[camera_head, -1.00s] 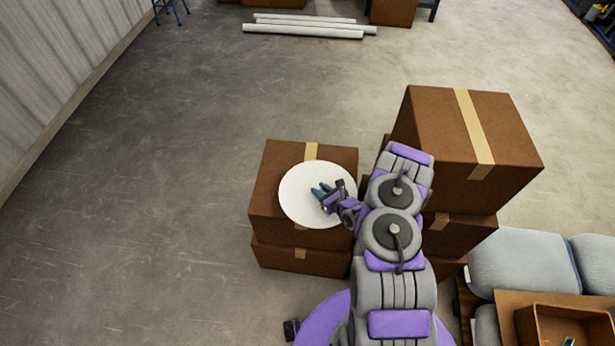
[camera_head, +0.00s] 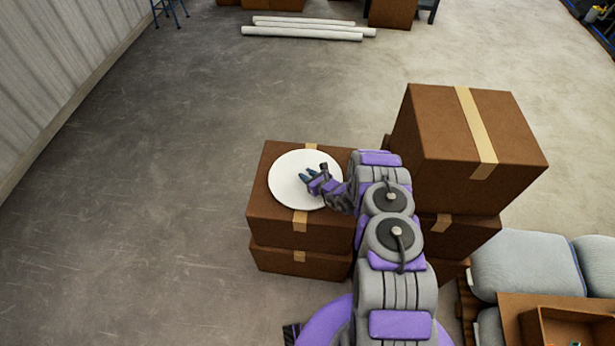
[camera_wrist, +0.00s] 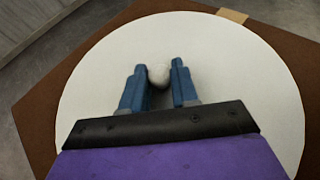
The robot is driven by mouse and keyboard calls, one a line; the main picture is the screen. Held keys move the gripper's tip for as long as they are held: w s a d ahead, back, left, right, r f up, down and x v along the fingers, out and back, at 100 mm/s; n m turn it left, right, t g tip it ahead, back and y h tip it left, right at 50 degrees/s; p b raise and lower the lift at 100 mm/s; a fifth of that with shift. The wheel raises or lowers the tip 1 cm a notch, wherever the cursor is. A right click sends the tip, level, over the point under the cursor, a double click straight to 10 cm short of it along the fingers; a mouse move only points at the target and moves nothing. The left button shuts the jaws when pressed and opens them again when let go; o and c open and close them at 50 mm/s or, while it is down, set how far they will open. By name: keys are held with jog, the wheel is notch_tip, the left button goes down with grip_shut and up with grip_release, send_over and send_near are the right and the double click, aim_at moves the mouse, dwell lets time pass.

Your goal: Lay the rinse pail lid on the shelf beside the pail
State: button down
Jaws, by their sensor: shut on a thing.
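The round white pail lid (camera_head: 290,190) lies flat over the top of a brown cardboard box at the centre of the head view. I cannot tell whether it touches the box. In the wrist view the lid (camera_wrist: 225,75) fills most of the picture. My gripper (camera_wrist: 158,80) has its blue fingers on either side of the lid's round white knob (camera_wrist: 159,75) and is shut on it. In the head view my gripper (camera_head: 308,176) is over the right part of the lid. I do not see a pail or a shelf that I can name for sure.
The box (camera_head: 262,222) under the lid sits on another box (camera_head: 275,260). A taller stack with a large box (camera_head: 440,135) stands close on the right. Grey sacks (camera_head: 525,262) and an open tray (camera_head: 515,305) are at lower right. The floor (camera_head: 150,210) on the left is clear.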

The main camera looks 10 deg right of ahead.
jog(key=c, duration=0.8)
grip_release()
jog(key=shift+c, duration=0.2)
jog(key=shift+s+d, duration=0.1)
